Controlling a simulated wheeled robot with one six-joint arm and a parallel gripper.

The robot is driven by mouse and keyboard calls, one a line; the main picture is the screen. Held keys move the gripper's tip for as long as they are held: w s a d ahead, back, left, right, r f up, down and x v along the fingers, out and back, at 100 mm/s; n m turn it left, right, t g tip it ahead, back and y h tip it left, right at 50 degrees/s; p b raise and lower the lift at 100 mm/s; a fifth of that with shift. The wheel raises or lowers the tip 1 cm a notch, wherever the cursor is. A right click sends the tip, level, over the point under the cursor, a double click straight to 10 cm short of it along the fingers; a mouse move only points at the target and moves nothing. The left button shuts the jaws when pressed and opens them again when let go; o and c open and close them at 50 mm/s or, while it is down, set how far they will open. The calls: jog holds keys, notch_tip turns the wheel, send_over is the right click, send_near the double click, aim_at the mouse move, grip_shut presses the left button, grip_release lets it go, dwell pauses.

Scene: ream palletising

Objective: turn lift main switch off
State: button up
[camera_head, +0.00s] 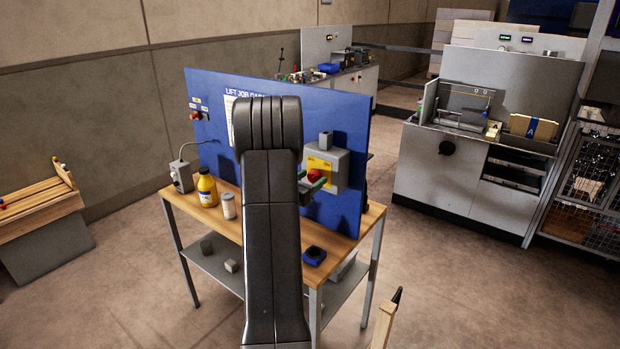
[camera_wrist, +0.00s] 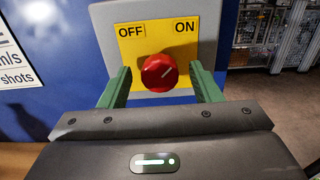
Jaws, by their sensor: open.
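The lift main switch is a red round knob (camera_wrist: 158,73) on a yellow plate (camera_wrist: 143,40) marked OFF at the left and ON at the right. In the head view my gripper (camera_head: 313,187) is in front of the box, partly hidden by my arm.
The board stands on a wooden-topped bench (camera_head: 225,220). A yellow bottle (camera_head: 207,188), a pale can (camera_head: 229,206) and a dark blue item (camera_head: 314,255) are on it. A grey machine (camera_head: 465,170) stands at the right. Floor is open between them.

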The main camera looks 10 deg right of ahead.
jog(key=shift+c, duration=0.2)
jog(key=c, duration=1)
jog(key=shift+o, duration=0.2)
jog(key=shift+n, duration=0.3)
jog(key=n+b, duration=0.1)
jog(key=n, duration=0.2)
jog(key=shift+n, duration=0.3)
jog(key=n, duration=0.4)
jog(key=n+p, duration=0.1)
jog(key=n, duration=0.4)
jog(key=shift+r+n, duration=0.1)
jog(key=shift+n, duration=0.3)
jog(key=shift+n+p, duration=0.7)
jog(key=shift+n, duration=1.2)
